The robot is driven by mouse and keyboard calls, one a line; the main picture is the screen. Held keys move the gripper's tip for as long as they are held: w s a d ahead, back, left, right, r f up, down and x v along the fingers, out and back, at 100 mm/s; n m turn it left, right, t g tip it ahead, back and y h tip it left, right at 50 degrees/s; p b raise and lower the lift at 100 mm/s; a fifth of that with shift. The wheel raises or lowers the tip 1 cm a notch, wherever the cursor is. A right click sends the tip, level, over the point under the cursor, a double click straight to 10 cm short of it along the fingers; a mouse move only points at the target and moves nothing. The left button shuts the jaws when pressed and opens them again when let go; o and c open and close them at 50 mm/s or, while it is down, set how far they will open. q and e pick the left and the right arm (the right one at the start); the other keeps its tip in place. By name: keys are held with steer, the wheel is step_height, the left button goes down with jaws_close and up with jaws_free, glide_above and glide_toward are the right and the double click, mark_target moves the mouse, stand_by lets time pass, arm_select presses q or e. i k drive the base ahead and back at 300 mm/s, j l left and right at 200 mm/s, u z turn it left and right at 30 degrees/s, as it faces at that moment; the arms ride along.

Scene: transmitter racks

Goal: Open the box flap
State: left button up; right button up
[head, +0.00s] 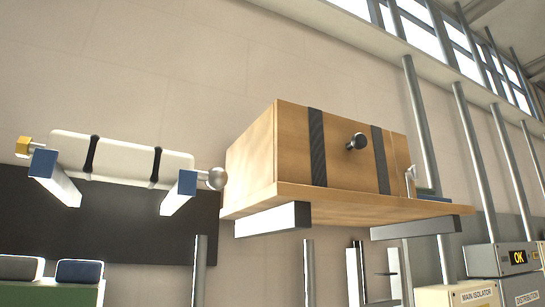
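A light wooden box (346,150) sits up high on a wooden board (330,198). Two dark straps (317,147) run down its front face, and the second strap (382,160) is nearer its right end. A round black knob (357,141) sticks out of the front between the straps. The front looks closed; I cannot tell which panel is the flap. A small metal fitting (410,174) stands at the box's right end. The inside and top of the box are hidden. Neither of my grippers is in view.
Light grey brackets (273,219) carry the board. To the left, a white bar (118,158) with black bands rests on blue-ended brackets (180,190). Grey posts (200,272) stand below. Equipment cabinets (500,259) are at the lower right. Open air lies before the box.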

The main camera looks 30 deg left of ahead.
mark_target(315, 148)
steer(key=u, duration=0.45)
steer(key=l+u, duration=0.1)
steer(key=u, duration=0.3)
steer(key=l+u, duration=0.1)
steer(key=u, duration=0.35)
steer(key=l+u, duration=0.1)
steer(key=u, duration=0.3)
steer(key=l+u, duration=0.1)
steer(key=u, duration=0.35)
steer(key=l+u, duration=0.2)
steer(key=l, duration=0.15)
steer(key=k+l+u, duration=0.25)
steer(key=l+u, duration=0.2)
steer(key=l, duration=0.2)
steer(key=k+l+u, duration=0.25)
steer(key=k+l, duration=0.15)
steer(key=l, duration=0.15)
steer(key=k+l, duration=0.1)
steer(key=l, duration=0.15)
steer(key=k+l, duration=0.15)
steer(key=l, duration=0.15)
steer(key=u, duration=0.05)
